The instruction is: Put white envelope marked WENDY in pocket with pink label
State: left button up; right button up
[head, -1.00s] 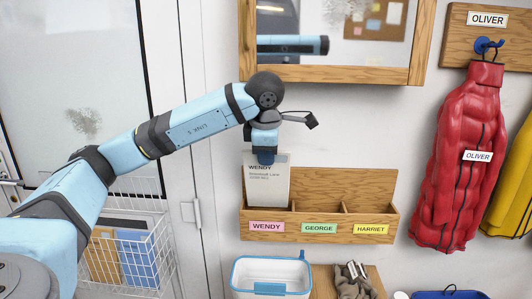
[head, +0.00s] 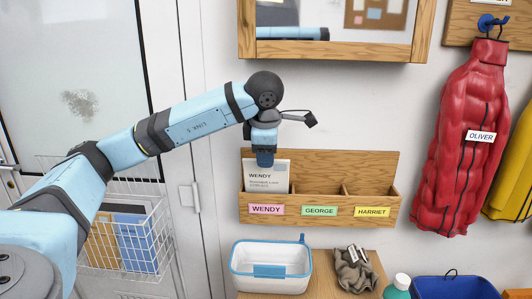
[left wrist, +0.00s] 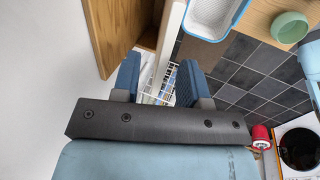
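The white envelope marked WENDY (head: 268,183) stands upright in the left pocket of the wooden rack (head: 350,165). Its lower part is hidden behind the rack's front, above the pink WENDY label (head: 266,209). My left gripper (head: 265,160) points down at the envelope's top edge. My right gripper is not in view.
Green GEORGE (head: 320,211) and yellow HARRIET (head: 372,212) labels mark the other pockets. A mirror (head: 335,50) hangs above the rack. A white tub (head: 271,267) and gloves (head: 353,270) are below. A red coat (head: 468,140) hangs right; a wire basket (head: 125,240) is left.

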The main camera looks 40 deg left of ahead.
pick_arm(q)
jog(key=p+v, duration=0.4)
jog(key=v, duration=0.9)
jog(key=shift+r, duration=0.4)
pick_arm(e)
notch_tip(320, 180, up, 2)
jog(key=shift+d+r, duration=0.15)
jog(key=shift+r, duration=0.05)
pick_arm(q)
jog(key=shift+s, duration=0.1)
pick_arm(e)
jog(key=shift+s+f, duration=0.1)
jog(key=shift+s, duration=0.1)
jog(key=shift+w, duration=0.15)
pick_arm(q)
jog(key=shift+s+f, duration=0.1)
